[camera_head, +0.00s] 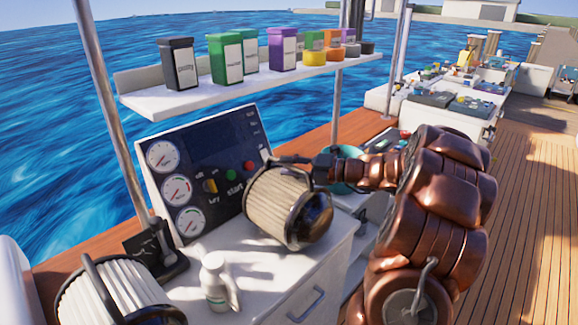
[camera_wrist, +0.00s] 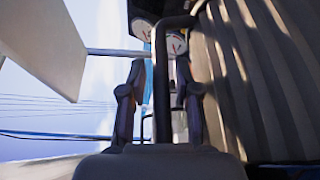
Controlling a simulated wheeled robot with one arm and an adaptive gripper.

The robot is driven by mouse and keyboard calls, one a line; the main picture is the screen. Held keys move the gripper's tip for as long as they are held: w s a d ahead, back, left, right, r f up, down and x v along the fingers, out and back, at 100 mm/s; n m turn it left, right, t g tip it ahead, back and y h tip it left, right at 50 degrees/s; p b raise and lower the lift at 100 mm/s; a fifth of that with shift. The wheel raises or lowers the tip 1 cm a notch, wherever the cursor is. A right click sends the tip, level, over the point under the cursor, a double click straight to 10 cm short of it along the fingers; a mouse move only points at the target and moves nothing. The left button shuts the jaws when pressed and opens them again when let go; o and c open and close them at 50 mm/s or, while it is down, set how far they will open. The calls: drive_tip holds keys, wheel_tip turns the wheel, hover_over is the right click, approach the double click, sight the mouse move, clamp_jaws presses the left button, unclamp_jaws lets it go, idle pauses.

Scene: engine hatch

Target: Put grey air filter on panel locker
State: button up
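A pleated grey-beige air filter (camera_head: 282,207) with dark end caps and a black handle lies on its side at the right front part of the white panel locker top (camera_head: 262,262), by the gauge panel (camera_head: 205,175). Whether it rests fully on the top is hard to tell. In the wrist view the filter (camera_wrist: 265,80) fills the right side. My gripper (camera_wrist: 160,95) has its fingers apart on both sides of the black handle bar (camera_wrist: 161,60), with narrow gaps showing. In the head view my gripper (camera_head: 322,170) is at the filter's upper right, its fingertips partly hidden.
A whiter pleated filter (camera_head: 118,290) lies at the lower left. A shelf (camera_head: 250,85) with several containers hangs above. Wooden deck (camera_head: 530,220) is free at right.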

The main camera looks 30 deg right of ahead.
drive_tip(key=shift+o, duration=0.3)
drive_tip(key=shift+s+d+r, duration=0.15)
drive_tip(key=shift+s+d, duration=0.05)
drive_tip(key=shift+s, duration=0.05)
drive_tip(key=b+v, duration=0.1)
drive_tip(key=v, duration=0.9)
drive_tip(key=shift+d, duration=0.1)
drive_tip(key=shift+s+d, duration=0.3)
drive_tip(key=shift+s, duration=0.25)
